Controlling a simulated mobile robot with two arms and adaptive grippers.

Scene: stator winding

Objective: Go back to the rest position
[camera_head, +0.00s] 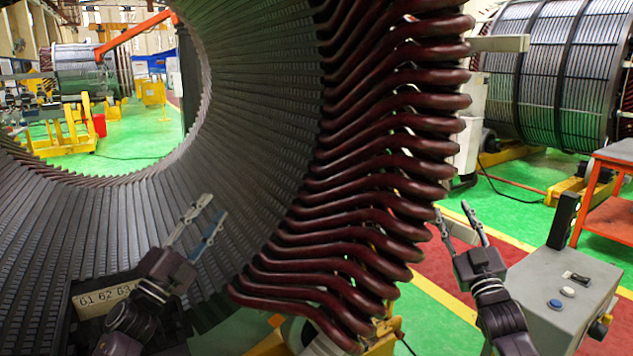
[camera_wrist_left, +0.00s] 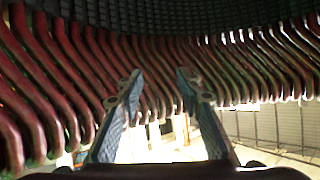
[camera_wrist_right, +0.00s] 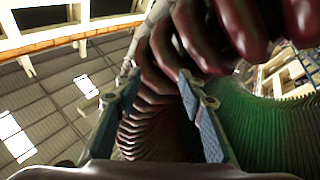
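The stator (camera_head: 260,110) is a huge dark ring with dark red winding bars (camera_head: 370,180) along its right side. My left gripper (camera_head: 200,222) is open and empty in front of the ring's slotted inner face. My right gripper (camera_head: 459,217) is open and empty just right of the red bar ends, apart from them in the head view. In the left wrist view a row of red bars (camera_wrist_left: 80,75) spreads behind the open fingers (camera_wrist_left: 157,90). In the right wrist view red bars (camera_wrist_right: 160,75) rise behind the open fingers (camera_wrist_right: 158,85).
A grey control box (camera_head: 560,300) with buttons stands right of my right gripper. An orange table (camera_head: 612,155) is at the right edge. A number plate (camera_head: 105,297) sits below left of my left gripper. Another wound cylinder (camera_head: 560,70) stands at the back right.

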